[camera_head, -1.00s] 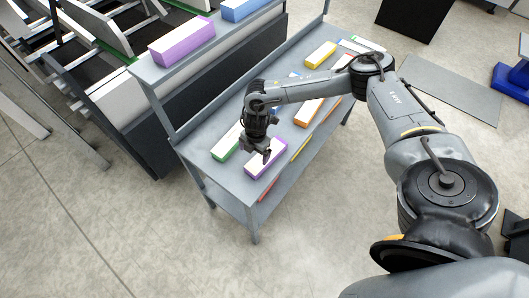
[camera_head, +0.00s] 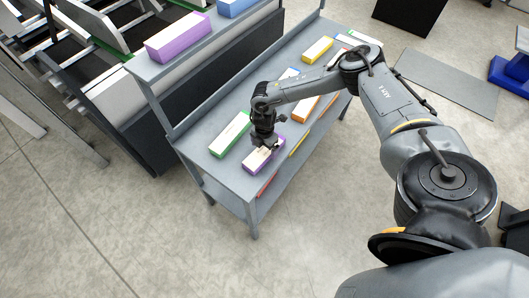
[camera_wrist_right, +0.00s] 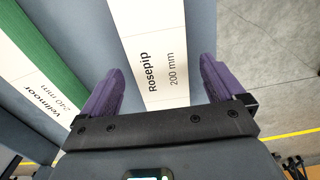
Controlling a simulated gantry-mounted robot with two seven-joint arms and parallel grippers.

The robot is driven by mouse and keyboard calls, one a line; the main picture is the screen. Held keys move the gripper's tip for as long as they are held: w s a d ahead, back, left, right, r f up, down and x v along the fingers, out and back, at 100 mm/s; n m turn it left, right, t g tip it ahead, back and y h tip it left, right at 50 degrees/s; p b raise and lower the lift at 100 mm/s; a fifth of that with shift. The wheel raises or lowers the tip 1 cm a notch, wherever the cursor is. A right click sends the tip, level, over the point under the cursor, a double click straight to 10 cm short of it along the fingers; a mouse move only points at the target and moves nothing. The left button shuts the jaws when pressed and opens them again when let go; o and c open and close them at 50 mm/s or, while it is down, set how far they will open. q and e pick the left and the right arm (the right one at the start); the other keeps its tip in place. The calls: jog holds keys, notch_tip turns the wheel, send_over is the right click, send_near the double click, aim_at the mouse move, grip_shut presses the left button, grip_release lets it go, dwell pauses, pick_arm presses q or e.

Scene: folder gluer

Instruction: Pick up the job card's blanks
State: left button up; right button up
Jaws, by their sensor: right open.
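A stack of blanks with a white top and purple edges (camera_head: 253,162) lies on the grey bench near its front end. In the right wrist view its white top is labelled "Rosepip 200 mm" (camera_wrist_right: 150,45). My right gripper (camera_head: 267,147) is over this stack and hides part of it. In the right wrist view the right gripper (camera_wrist_right: 160,82) is open, with one purple finger on either side of the Rosepip stack's white top. I cannot tell whether the fingers touch it. A green-edged stack (camera_head: 231,136), labelled "Vellmoor 240 mm" (camera_wrist_right: 38,85), lies to the left. My left gripper is not in view.
On the bench (camera_head: 215,170) are also a yellow-edged stack (camera_head: 318,50), an orange-edged stack (camera_head: 305,107) and a blue-edged one (camera_head: 289,73). The upper shelf holds a purple-edged box (camera_head: 178,38) and a blue one (camera_head: 236,5). A machine stands behind.

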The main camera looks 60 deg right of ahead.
jog(key=shift+f, duration=1.35)
jog(key=c, duration=1.4)
